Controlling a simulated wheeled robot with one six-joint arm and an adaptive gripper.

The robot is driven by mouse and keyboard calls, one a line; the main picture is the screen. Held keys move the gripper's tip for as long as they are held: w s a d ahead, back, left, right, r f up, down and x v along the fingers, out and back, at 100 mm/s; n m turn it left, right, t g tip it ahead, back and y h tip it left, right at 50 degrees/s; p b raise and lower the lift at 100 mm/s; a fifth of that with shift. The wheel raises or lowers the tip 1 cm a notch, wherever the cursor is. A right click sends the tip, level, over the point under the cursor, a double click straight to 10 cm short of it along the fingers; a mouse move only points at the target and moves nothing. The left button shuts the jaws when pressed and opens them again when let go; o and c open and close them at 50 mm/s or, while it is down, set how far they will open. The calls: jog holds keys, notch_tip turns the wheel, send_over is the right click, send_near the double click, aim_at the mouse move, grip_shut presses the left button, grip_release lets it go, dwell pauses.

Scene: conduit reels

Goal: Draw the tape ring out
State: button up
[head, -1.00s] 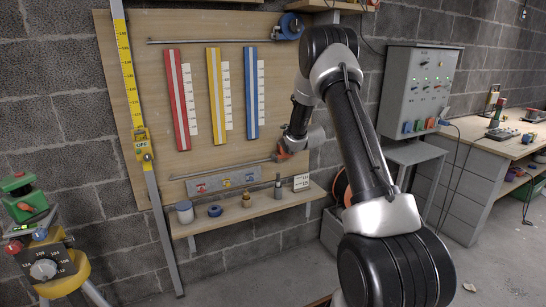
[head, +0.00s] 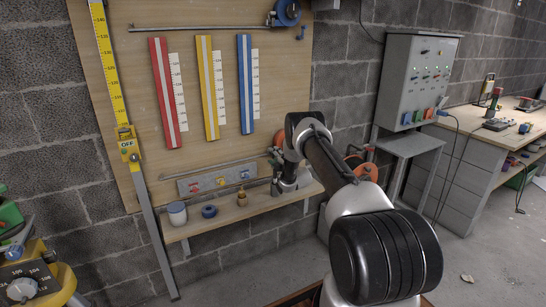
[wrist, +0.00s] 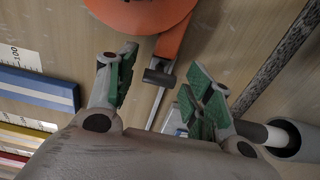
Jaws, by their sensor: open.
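In the wrist view an orange reel (wrist: 140,12) is at the top edge, with an orange arm (wrist: 174,42) reaching down from it. A dark grey bar (wrist: 159,77) sits at the end of that arm, and a thin pale strip runs on below. I cannot tell which part is the tape ring. My gripper (wrist: 163,76) is open, with one green-padded finger on each side of the bar, apparently apart from it. In the head view only a bit of the orange reel (head: 274,153) shows beside my wrist; my arm hides the rest.
A shelf (head: 235,214) below holds a white-grey jar (head: 177,213), a blue ring (head: 209,211) and a brass piece (head: 241,198). A grey cylinder (wrist: 291,139) is close to the right finger. A blue reel (head: 287,12) hangs above. Control box (head: 414,80) and workbench are right.

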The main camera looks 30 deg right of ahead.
jog(key=shift+w, duration=0.6)
jog(key=shift+c, duration=0.4)
grip_shut()
jog(key=a, duration=1.5)
jog(key=shift+s, duration=0.3)
jog(key=shift+a, duration=0.1)
jog(key=shift+o, duration=0.4)
grip_release()
